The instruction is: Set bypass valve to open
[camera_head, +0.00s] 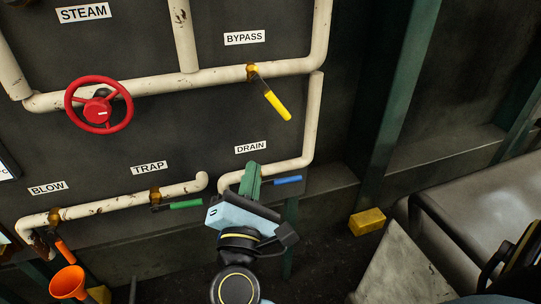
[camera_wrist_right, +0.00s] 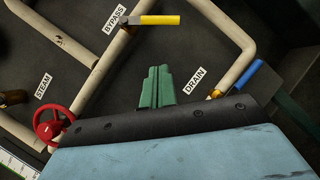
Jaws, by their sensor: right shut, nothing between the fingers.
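The bypass valve has a yellow lever (camera_head: 271,97) on a cream pipe, below and right of the BYPASS label (camera_head: 245,38). The lever points down and to the right, at a steep angle across the pipe. It also shows at the top of the right wrist view (camera_wrist_right: 160,20). My right gripper (camera_head: 250,180) has its green fingers shut and empty. It is below the yellow lever, apart from it, near the DRAIN label and in front of the drain pipe. In the right wrist view the closed fingers (camera_wrist_right: 157,87) point toward the dark panel. My left gripper is not in view.
A blue drain lever (camera_head: 287,180) is just right of my right gripper. A green trap lever (camera_head: 186,204) is to its left. A red steam handwheel (camera_head: 99,104) is on the upper left pipe. An orange funnel-like object (camera_head: 68,284) and orange blow lever (camera_head: 64,250) are lower left.

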